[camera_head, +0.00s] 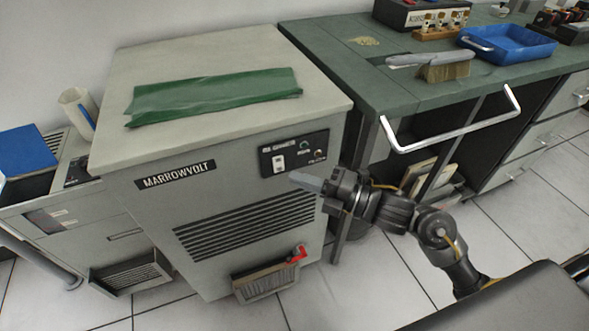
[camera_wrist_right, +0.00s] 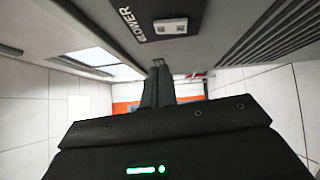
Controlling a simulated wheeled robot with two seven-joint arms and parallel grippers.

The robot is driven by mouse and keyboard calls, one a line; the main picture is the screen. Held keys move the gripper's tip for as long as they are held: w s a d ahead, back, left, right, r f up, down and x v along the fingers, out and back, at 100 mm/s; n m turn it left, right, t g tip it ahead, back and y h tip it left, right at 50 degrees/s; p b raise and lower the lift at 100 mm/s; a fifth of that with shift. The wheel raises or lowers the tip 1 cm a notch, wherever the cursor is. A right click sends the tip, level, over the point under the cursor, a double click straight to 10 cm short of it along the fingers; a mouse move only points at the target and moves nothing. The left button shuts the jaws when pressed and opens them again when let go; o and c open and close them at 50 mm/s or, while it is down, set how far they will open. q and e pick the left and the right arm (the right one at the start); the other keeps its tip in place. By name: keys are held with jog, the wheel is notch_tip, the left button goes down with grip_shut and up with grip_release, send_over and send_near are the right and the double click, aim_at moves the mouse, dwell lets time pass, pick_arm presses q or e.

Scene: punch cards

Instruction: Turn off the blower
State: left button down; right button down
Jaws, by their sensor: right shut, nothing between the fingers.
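The grey machine (camera_head: 150,230) marked MARROWVOLT stands at centre left in the head view. Its black control panel (camera_head: 294,153) carries a pale switch (camera_head: 279,162) and small knobs. In the right wrist view the word BLOWER is printed beside this switch (camera_wrist_right: 170,26), near the top. My right gripper (camera_head: 296,178) is shut and empty, in front of the machine's face just below the panel in the head view. In the wrist view its fingertips (camera_wrist_right: 159,66) look apart from the switch. Which way the switch is set is too small to tell. My left gripper is out of view.
A green cloth (camera_head: 215,95) lies on the machine's top. Below the vents is a tray (camera_head: 265,283) with a red lever (camera_head: 300,252). At right, a green bench (camera_head: 340,60) has a metal handle (camera_head: 450,135) sticking out near my right arm. A blue tray (camera_head: 508,43) sits on it.

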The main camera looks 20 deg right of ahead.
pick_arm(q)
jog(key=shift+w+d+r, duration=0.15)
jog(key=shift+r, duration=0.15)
pick_arm(e)
jog(key=v, duration=0.9)
jog(key=shift+w+d+r, duration=0.15)
jog(key=shift+w+r, duration=0.05)
jog(key=shift+r, duration=0.5)
